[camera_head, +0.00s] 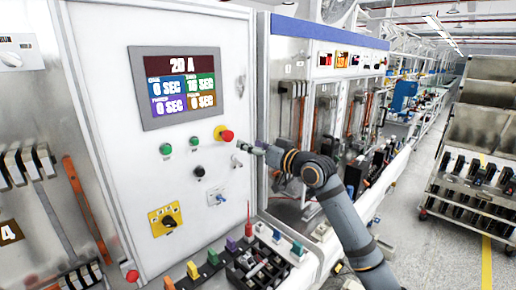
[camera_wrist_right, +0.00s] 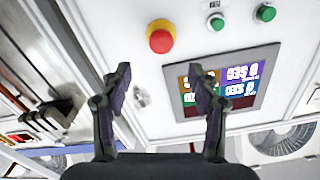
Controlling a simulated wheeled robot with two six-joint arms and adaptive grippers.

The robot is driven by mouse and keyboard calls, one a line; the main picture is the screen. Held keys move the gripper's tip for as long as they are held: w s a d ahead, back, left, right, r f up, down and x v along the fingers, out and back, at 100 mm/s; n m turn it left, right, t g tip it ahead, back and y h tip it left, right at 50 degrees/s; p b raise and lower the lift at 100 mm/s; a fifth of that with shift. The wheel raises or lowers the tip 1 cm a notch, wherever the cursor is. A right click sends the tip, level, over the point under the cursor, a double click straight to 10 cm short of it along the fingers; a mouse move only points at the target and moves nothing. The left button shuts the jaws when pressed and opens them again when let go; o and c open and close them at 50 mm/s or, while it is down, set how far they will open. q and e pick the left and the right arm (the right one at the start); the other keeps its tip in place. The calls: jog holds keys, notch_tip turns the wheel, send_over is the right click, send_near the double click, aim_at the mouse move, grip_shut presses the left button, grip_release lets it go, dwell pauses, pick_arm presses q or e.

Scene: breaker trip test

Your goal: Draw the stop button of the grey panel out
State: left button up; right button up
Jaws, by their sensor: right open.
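The stop button (camera_head: 227,135), a red mushroom head on a yellow collar, sits on the pale grey panel (camera_head: 105,95), right of and below its display. In the right wrist view, which is upside down, the stop button (camera_wrist_right: 161,40) lies beyond my fingertips, centred between them. My right gripper (camera_head: 243,148) is just right of and below the button in the head view. Its two fingers (camera_wrist_right: 161,80) are spread apart and empty in the wrist view, with a visible gap to the button. My left gripper is not in view.
The display (camera_head: 178,87) reads 20 A. Green buttons (camera_head: 166,149), a black knob (camera_head: 199,171) and a yellow rotary switch (camera_head: 165,219) share the panel. Coloured parts and a red-handled tool (camera_head: 248,222) crowd the bench below. A parts rack (camera_head: 480,150) stands far right.

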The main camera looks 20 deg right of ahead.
jog(key=v, duration=0.2)
jog(key=shift+s, duration=0.4)
jog(key=shift+d, duration=0.1)
